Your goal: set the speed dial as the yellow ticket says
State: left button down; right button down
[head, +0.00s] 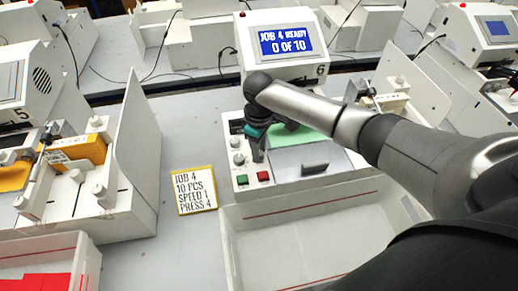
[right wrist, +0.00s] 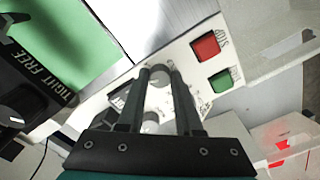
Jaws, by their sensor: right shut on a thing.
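The yellow-edged ticket (head: 195,190) lies on the table left of the plotter and reads JOB 4, 10 PCS, SPEED 1, PRESS 4. My right gripper (head: 258,158) reaches down over the plotter's control panel. In the right wrist view, its fingers are shut on a round grey dial (right wrist: 160,75) near the red button (right wrist: 205,48). The dial's setting and label cannot be read. Two other grey knobs, an upper one (head: 235,142) and a lower one (head: 239,159), show left of the gripper. My left gripper is not in view.
The plotter's screen (head: 286,41) reads JOB 4 READY, 0 OF 10. A green button (head: 242,180) is beside the red one, below the dials. A white bin (head: 228,238) stands in front. Similar machines stand on both sides; bare table surrounds the ticket.

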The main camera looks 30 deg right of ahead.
dwell(0.3)
jog(key=n+p, duration=0.2)
jog(key=n, duration=0.1)
jog(key=shift+r+n, duration=0.1)
jog(key=shift+n, duration=0.2)
jog(key=shift+n+p, duration=0.4)
jog(key=shift+n, duration=2.2)
jog(key=c, duration=0.6)
grip_release()
